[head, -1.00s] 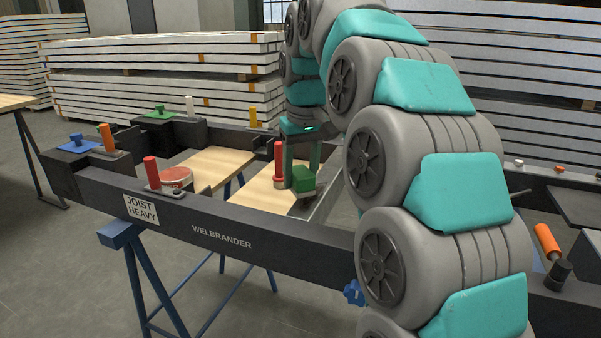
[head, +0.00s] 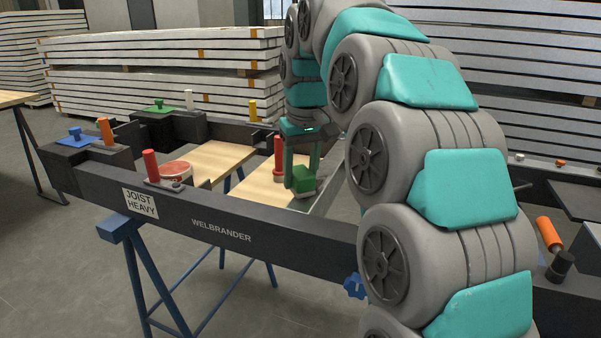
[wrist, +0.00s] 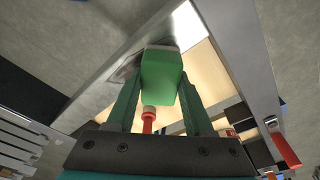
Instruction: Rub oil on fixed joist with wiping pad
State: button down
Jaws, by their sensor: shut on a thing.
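My gripper (head: 303,178) is shut on the green block of the wiping pad (head: 304,181). In the wrist view the pad (wrist: 161,78) sits between my two fingers (wrist: 160,100), with a thin pale layer at its far end. That end is at the grey metal joist (wrist: 105,88), seemingly touching it; exact contact is hidden. A darker smear shows on the joist beside the pad. In the head view the joist (head: 327,197) runs beneath the pad inside the dark frame, partly hidden by my arm. A round red tin (head: 176,171) sits on the left of the frame.
The dark frame (head: 280,243) stands on blue trestles (head: 150,275). A red upright handle (head: 278,158) stands close left of my gripper. Wooden boards (head: 219,160) lie inside the frame. Other red, orange, yellow and white handles line it. Stacked panels (head: 165,80) stand behind.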

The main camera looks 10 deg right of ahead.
aim_at(307, 167)
jog(key=shift+d, duration=0.1)
jog(key=shift+s+d+r, duration=0.1)
jog(key=shift+s+d, duration=0.5)
jog(key=shift+d, duration=0.2)
jog(key=shift+s+d, duration=0.6)
jog(key=shift+d, duration=0.15)
jog(key=shift+w+d, duration=0.5)
jog(key=shift+w, duration=0.3)
jog(key=shift+w+a+p, duration=0.35)
jog(key=shift+w+a, duration=0.25)
jog(key=shift+a, duration=0.25)
jog(key=shift+w+a+p, duration=0.35)
jog(key=shift+w+a, duration=0.2)
jog(key=shift+a, duration=0.25)
jog(key=shift+w+d+f, duration=0.25)
jog(key=shift+w+d, duration=0.35)
jog(key=shift+w, duration=0.1)
jog(key=shift+s+d, duration=0.6)
jog(key=shift+d, duration=0.25)
jog(key=shift+s+d, duration=0.55)
jog(key=shift+d, duration=0.25)
jog(key=shift+w+d+r, duration=0.2)
jog(key=shift+w+d, duration=0.3)
jog(key=shift+w, duration=0.25)
jog(key=shift+w+a, duration=0.6)
jog(key=shift+a, duration=0.25)
jog(key=shift+w+a, duration=0.6)
jog(key=shift+a, duration=0.2)
